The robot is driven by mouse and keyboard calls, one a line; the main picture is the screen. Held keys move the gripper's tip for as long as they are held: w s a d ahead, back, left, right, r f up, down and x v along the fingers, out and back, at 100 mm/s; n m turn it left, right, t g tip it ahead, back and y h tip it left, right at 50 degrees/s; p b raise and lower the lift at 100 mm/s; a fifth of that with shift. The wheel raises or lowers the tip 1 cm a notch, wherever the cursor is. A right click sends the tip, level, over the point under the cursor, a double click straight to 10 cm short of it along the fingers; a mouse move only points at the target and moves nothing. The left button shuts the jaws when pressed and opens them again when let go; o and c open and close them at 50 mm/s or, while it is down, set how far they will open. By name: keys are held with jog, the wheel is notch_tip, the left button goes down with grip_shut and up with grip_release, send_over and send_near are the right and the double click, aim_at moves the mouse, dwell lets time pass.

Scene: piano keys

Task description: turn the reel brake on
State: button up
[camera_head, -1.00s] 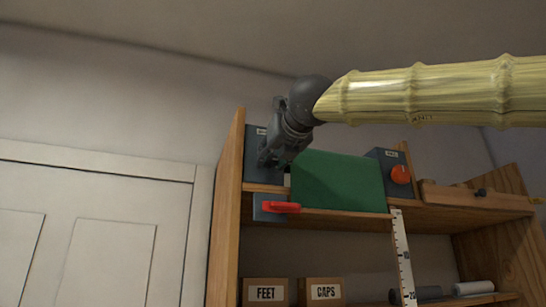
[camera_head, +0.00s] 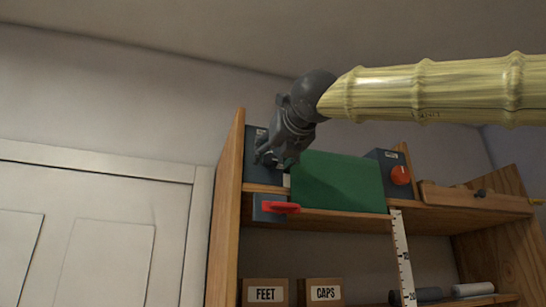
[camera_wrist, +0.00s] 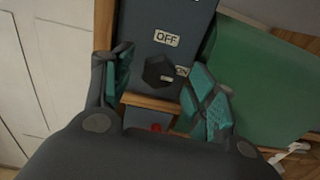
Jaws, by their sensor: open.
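A dark six-sided knob (camera_wrist: 157,70) with a small white mark sits on a grey-blue box (camera_wrist: 140,20) in the wrist view. A white OFF label (camera_wrist: 166,38) is above it. An ON label (camera_wrist: 181,71), partly covered by a finger, is to its right. The knob's white mark points right and slightly down. No name for the knob can be read. My gripper (camera_wrist: 160,76) is open, its teal-padded fingers on either side of the knob. Contact cannot be told. In the head view my gripper (camera_head: 270,157) is in front of the box (camera_head: 254,174) and hides the knob.
A green panel (camera_head: 338,181) stands right of the box. Below is a red lever (camera_head: 281,208) on a small box. The wooden shelf side (camera_head: 228,205) is on the left. FEET and CAPS boxes (camera_head: 320,292) stand lower down.

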jog(key=v, duration=1.1)
jog(key=shift+w+r, duration=0.1)
jog(key=shift+w, duration=0.05)
